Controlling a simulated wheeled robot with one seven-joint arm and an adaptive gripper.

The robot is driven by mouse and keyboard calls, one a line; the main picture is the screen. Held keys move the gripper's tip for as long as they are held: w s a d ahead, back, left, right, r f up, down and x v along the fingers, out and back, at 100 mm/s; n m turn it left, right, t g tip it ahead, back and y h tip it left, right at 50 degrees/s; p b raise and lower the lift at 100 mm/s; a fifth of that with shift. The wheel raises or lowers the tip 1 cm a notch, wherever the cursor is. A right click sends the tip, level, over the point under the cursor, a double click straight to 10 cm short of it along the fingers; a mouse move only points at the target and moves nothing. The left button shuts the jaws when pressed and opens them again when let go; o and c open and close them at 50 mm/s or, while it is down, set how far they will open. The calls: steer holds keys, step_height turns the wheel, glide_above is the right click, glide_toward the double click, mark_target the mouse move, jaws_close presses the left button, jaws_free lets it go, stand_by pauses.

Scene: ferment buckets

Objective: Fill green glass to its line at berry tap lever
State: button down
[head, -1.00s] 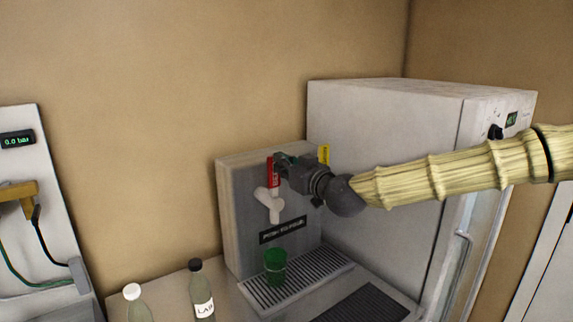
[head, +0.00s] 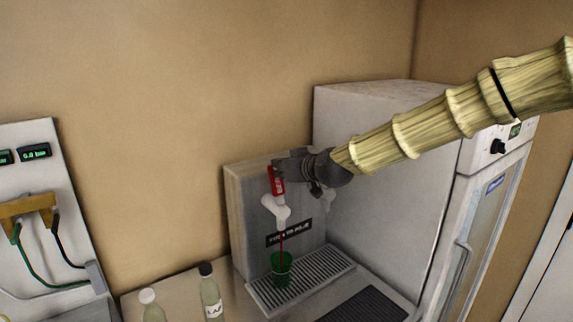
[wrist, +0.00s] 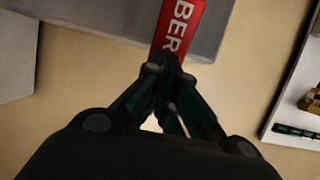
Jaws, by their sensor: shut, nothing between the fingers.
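The red berry tap lever (head: 277,181) tops a white spout (head: 275,207) on the grey dispenser (head: 245,205). In the wrist view the red lever (wrist: 181,25) shows the letters "BER". My gripper (head: 280,164) is shut, with nothing between its fingers, and its tips are at the lever's top. Whether they touch it is hard to tell. A thin dark red stream (head: 281,242) runs from the spout into the green glass (head: 281,268), which stands upright on the drip grate (head: 318,280). The level and the line inside the glass are too small to make out.
A white-capped bottle (head: 152,306) and a dark-capped bottle (head: 210,290) stand left of the grate. A tall white fridge (head: 390,190) stands close on the right. A dark mat (head: 365,305) lies in front.

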steer(key=shift+w+a+f+b, duration=0.2)
steer(key=shift+w+a+b, duration=0.15)
steer(key=shift+b, duration=0.2)
steer(key=shift+d+r, duration=0.1)
steer(key=shift+r, duration=0.05)
steer(key=shift+w, duration=0.1)
stand_by(1.6)
stand_by(2.0)
steer(key=shift+d+r, duration=0.1)
steer(key=shift+s+d, duration=0.2)
steer(key=r+b+v, duration=0.1)
steer(key=b+v, duration=0.3)
steer(key=v, duration=0.9)
steer(key=shift+r, duration=0.2)
